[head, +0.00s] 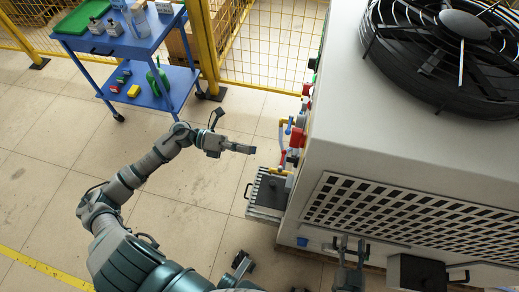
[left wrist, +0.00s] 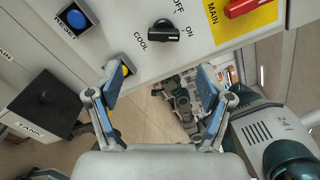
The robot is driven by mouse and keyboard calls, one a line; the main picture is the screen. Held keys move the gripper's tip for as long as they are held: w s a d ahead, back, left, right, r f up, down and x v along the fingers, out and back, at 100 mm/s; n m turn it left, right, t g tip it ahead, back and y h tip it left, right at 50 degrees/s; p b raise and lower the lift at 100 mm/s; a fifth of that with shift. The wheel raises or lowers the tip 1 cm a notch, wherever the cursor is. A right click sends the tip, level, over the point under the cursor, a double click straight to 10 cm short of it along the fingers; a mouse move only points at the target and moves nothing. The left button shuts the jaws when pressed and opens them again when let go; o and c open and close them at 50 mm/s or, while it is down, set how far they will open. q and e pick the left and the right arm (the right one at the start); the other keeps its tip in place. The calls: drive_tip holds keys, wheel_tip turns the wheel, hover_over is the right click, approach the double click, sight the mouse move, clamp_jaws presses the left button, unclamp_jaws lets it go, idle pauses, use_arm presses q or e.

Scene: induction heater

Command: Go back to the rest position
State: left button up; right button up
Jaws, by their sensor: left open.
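My left gripper (head: 238,148) reaches right toward the control side of the big white-grey machine (head: 410,150), short of its switches. In the left wrist view this gripper (left wrist: 160,88) is open and empty, with its two blue-padded fingers apart. Just beyond the fingers is the panel with a black COOL/OFF/ON knob (left wrist: 164,33). My right gripper (head: 350,250) is at the bottom of the head view, in front of the grille, its fingers apart and nothing visible between them.
A tray-like drawer (head: 267,195) juts from the machine. A blue cart (head: 125,45) stands at upper left. Open floor lies between.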

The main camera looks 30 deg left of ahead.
idle(0.5)
